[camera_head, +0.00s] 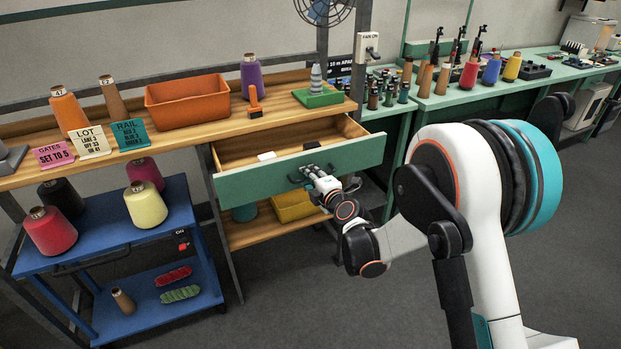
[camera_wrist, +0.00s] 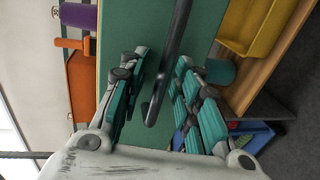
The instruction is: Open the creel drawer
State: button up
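The creel drawer with a green front (camera_head: 235,186) is pulled partway out of the wooden bench, and its wooden inside shows. My gripper (camera_head: 310,174) is at the dark bar handle in the middle of the drawer front. In the wrist view the handle (camera_wrist: 172,60) runs between the two teal-padded fingers of my gripper (camera_wrist: 162,60). The fingers stand apart, with gaps between them and the bar. The green drawer front (camera_wrist: 205,25) fills the space behind. In the head view my gripper hides part of the handle.
Small light items (camera_head: 267,156) lie in the drawer. A yellow bin (camera_head: 294,206) stands on the shelf below. A blue cart (camera_head: 165,210) with yarn cones stands at the left, and a green bench (camera_head: 440,100) at the right. The floor in front is clear.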

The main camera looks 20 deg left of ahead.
jog(key=v, duration=1.2)
jog(key=shift+w, duration=0.1)
